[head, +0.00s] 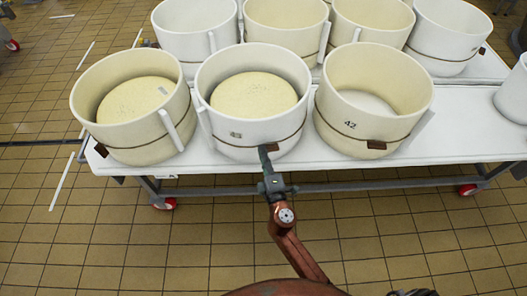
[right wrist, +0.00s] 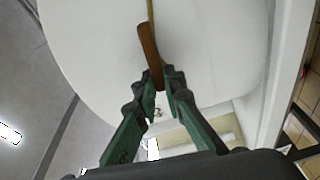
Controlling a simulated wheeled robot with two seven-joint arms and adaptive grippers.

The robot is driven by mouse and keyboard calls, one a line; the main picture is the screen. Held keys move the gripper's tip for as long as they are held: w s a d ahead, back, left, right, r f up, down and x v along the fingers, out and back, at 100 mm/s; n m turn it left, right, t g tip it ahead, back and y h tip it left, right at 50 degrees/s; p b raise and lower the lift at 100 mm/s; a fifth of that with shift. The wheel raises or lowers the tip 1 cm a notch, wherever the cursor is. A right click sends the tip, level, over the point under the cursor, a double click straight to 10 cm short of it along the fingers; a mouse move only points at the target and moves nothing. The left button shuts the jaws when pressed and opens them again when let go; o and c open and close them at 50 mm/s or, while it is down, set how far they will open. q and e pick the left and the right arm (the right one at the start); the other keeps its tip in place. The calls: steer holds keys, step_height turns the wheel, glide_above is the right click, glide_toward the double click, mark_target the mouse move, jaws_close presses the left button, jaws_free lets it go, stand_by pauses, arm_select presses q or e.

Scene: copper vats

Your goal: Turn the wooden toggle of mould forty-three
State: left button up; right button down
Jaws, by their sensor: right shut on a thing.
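The middle front mould (head: 222,128) is a white tub with a pale round cheese (head: 253,95) inside and a cord around it. Its small dark number is too blurred to read surely; its neighbour is marked 42. The brown wooden toggle (head: 270,148) sits on its cord at the front, partly hidden by my right gripper (head: 266,157). In the right wrist view the toggle (right wrist: 150,50) stands slightly tilted against the white wall. The green fingers of my right gripper (right wrist: 161,82) are closed on its near end. My left gripper is not in view.
The left front mould (head: 110,140) holds a cheese, and mould 42 (head: 345,125) stands close on the right. Several moulds stand behind. The white table (head: 463,125) has a metal frame and red wheels. Tiled floor (head: 130,240) lies open in front.

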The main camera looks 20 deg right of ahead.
steer(key=shift+f+n, duration=0.1)
steer(key=shift+n, duration=0.3)
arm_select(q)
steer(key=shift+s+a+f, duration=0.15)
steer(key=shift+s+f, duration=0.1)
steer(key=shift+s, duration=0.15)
arm_select(e)
steer(key=shift+f+n, duration=0.1)
steer(key=shift+n, duration=0.2)
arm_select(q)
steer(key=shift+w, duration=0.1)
arm_select(e)
steer(key=c, duration=2.2)
jaws_free()
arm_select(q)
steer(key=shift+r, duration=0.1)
arm_select(e)
steer(key=shift+o, duration=0.9)
steer(key=s, duration=1.2)
steer(key=shift+a, duration=0.45)
